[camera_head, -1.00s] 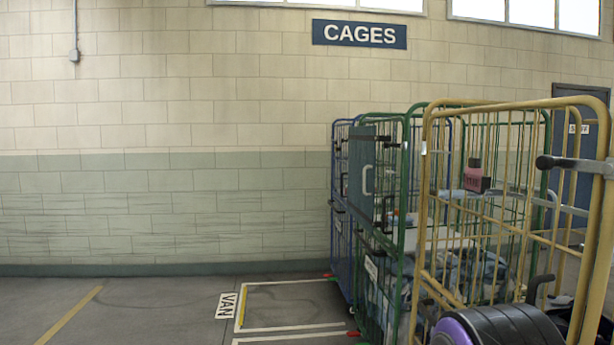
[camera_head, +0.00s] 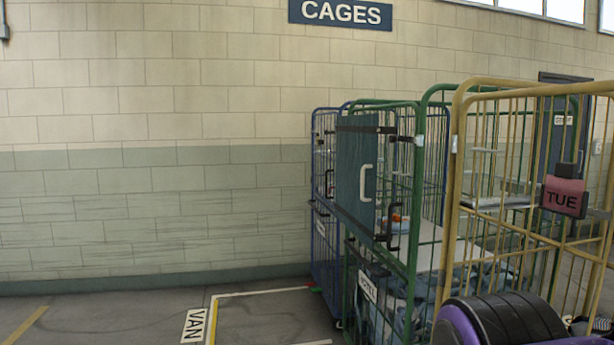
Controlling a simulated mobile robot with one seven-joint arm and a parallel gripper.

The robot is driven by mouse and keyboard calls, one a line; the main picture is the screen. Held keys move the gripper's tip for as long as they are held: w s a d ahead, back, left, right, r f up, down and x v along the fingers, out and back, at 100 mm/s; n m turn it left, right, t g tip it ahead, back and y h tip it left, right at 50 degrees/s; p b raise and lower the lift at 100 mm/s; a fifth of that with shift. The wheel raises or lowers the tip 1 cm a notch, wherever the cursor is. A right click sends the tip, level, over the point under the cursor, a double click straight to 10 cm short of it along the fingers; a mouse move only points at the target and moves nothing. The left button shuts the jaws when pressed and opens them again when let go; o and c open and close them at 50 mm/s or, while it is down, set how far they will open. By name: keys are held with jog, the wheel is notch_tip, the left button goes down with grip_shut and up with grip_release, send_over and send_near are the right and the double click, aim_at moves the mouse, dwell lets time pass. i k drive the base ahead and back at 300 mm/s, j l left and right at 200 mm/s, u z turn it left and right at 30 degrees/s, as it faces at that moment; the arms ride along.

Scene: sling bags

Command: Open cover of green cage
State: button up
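The green cage (camera_head: 416,190) stands right of centre, between the blue cage and the yellow cage. A flat dark teal panel (camera_head: 350,190), apparently its cover, stands upright across the upper part of its left-facing side. The panel has a pale handle (camera_head: 367,183). A black bar (camera_head: 365,129) runs along its top, and a black looped handle (camera_head: 391,228) sits near its lower right. A white label reading HOTEL (camera_head: 368,286) hangs below the panel. Blue-grey contents show through the lower bars. My gripper is not in view.
The blue cage (camera_head: 324,245) stands just behind and left of the green one. The yellow cage (camera_head: 455,165) stands close in front at right, with a pink TUE tag (camera_head: 563,198) before it. Open floor (camera_head: 110,315) lies left, with a VAN sign (camera_head: 194,326) and marked lines.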

aim_at(357, 136)
jog(key=i+j+z, duration=0.1)
jog(key=i, duration=0.4)
jog(key=i+j+z, duration=0.1)
jog(key=i+j, duration=0.15)
jog(key=i, duration=0.25)
